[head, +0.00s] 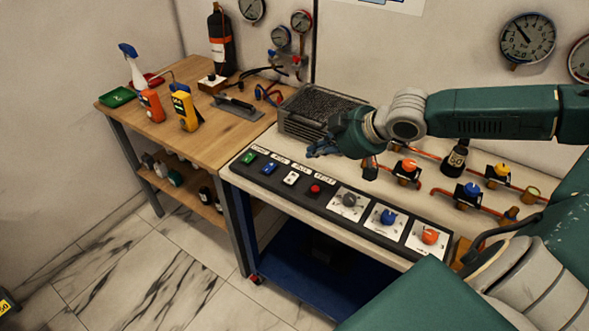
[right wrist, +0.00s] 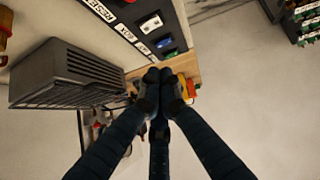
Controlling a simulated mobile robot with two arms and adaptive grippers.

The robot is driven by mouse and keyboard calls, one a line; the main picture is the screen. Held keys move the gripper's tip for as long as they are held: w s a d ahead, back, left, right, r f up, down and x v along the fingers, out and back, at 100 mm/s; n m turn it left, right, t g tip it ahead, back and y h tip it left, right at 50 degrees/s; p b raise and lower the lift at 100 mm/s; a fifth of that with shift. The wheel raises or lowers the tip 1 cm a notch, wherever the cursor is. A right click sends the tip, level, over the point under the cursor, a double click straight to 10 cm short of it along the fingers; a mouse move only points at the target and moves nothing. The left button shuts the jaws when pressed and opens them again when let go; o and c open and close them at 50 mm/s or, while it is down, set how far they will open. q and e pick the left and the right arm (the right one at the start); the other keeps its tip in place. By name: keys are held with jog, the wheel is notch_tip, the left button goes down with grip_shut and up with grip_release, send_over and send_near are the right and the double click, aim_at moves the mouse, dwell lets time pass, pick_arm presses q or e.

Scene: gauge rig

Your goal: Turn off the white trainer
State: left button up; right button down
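The white switch (head: 291,178) is a small rocker on the black control panel (head: 262,191), between the blue switch (head: 269,168) and the red button (head: 315,189). In the right wrist view the white switch (right wrist: 152,24) shows near the top. My right gripper (head: 314,150) is above and behind the row of switches, apart from the white one. In the right wrist view its fingertips (right wrist: 158,75) are drawn together with nothing seen between them. My left gripper is not in view. The switch's on or off position is too small to tell.
A green switch (head: 248,158) is at the panel's left end. Grey, blue and orange knobs (head: 429,236) are to the right. A dark ribbed box (head: 305,122) stands close behind my right gripper. Orange pipes with valves (head: 472,189) lie at the right. A wooden bench (head: 207,106) adjoins at left.

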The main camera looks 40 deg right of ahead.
jog(key=shift+f, duration=0.1)
jog(key=p, duration=0.2)
send_over(295, 178)
jog(key=f, duration=0.6)
jog(key=shift+a+f, duration=0.35)
jog(key=shift+a, duration=0.05)
jog(key=f, duration=0.2)
jog(key=shift+d+f, duration=0.2)
jog(key=shift+f, duration=0.2)
jog(key=shift+d+f, duration=0.15)
jog(key=shift+f, duration=0.55)
